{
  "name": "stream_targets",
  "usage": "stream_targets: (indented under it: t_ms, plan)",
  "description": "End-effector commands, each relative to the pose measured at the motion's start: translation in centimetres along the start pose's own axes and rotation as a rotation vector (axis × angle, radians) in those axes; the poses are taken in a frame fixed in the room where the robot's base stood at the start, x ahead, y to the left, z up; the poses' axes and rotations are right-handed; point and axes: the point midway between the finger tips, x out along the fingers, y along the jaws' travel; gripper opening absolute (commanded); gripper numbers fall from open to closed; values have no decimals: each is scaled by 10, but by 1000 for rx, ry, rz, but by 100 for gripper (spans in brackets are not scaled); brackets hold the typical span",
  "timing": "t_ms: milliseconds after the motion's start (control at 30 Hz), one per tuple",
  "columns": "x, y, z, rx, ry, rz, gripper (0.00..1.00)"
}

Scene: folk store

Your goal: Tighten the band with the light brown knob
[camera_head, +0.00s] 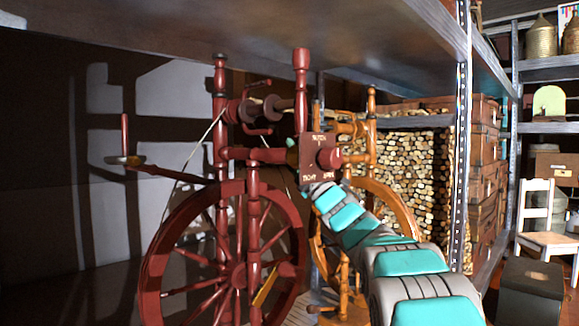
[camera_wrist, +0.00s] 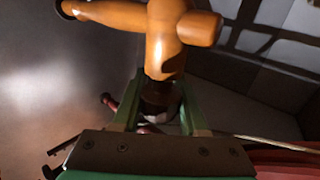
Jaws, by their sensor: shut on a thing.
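A dark red spinning wheel (camera_head: 222,255) stands in front of an orange-brown one (camera_head: 395,203). In the wrist view, a light brown turned wooden knob (camera_wrist: 165,48) with a rounded crosspiece stands at the tips of my green fingers. My gripper (camera_wrist: 160,88) is shut on its lower stem, just above a dark collar (camera_wrist: 160,98). In the head view, my turquoise and grey arm reaches up to the upper frame of the wheels; the fingers and the grip are mostly hidden there. A thin light band (camera_head: 205,140) runs from the red flyer down towards the red wheel.
A grey metal shelf (camera_head: 410,30) hangs overhead, with a metal upright (camera_head: 461,150) to the right. Stacked firewood (camera_head: 415,165) and brown trunks (camera_head: 484,150) stand behind. A white chair (camera_head: 545,225) and a dark stool (camera_head: 532,285) stand at the right.

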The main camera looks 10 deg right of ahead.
Motion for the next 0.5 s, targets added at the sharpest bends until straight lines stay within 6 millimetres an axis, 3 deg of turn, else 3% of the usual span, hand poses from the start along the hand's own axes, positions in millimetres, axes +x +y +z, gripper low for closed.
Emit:
stream_targets:
  t_ms: [500]
  plan:
    - [-1, 3, 1, -3, -2, 173, 0]
